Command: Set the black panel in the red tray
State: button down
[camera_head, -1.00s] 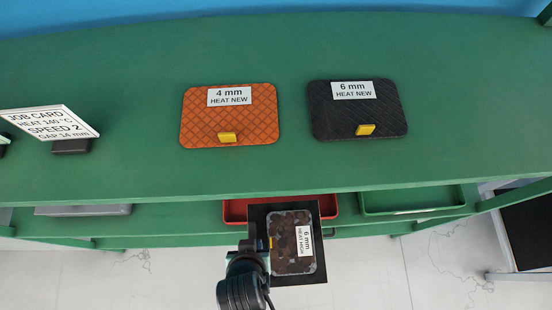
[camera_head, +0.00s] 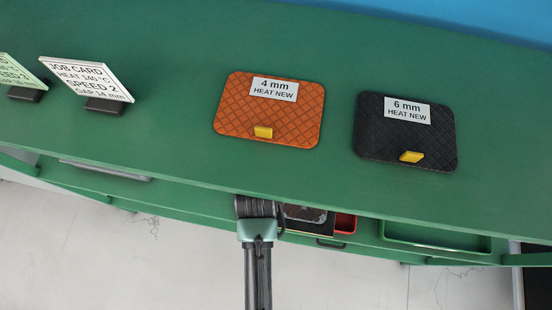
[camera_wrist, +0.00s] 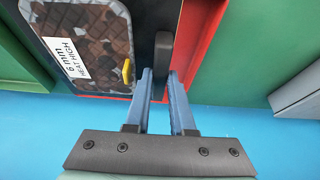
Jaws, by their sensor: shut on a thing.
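The black panel (camera_wrist: 150,14) carries a mottled brown-grey board (camera_wrist: 98,42) with a yellow tab and a "6 mm HEAT HIGH" label. My gripper (camera_wrist: 161,76) is shut on the panel's black upright handle (camera_wrist: 162,52) in the wrist view. The red tray (camera_wrist: 206,28) shows around the panel's edge there. In the head view the red tray (camera_head: 345,222) is on the lower shelf, and the panel with its board (camera_head: 306,214) is at it, partly under the bench top. Whether the panel rests on the tray floor is not clear. The bench top hides my fingers there.
On the green bench top lie an orange board (camera_head: 268,112) labelled 4 mm and a black board (camera_head: 405,132) labelled 6 mm, both "HEAT NEW". Job cards (camera_head: 88,78) stand at left. A green tray (camera_head: 437,240) is right of the red one. The bench edge overhangs the shelf.

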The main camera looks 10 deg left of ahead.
jog(key=w, duration=0.6)
jog(key=shift+r, duration=0.1)
notch_tip(320, 180, down, 6)
jog(key=shift+f, duration=0.1)
jog(key=shift+w+f, duration=0.2)
jog(key=shift+f, duration=0.3)
jog(key=shift+f, duration=0.1)
jog(key=c, duration=0.8)
grip_release()
jog(key=shift+o, duration=0.2)
jog(key=v, duration=0.7)
jog(key=shift+s+r+p, duration=0.1)
jog(key=shift+r+p, duration=0.15)
jog(key=shift+p, duration=0.15)
jog(key=shift+s+r, duration=0.1)
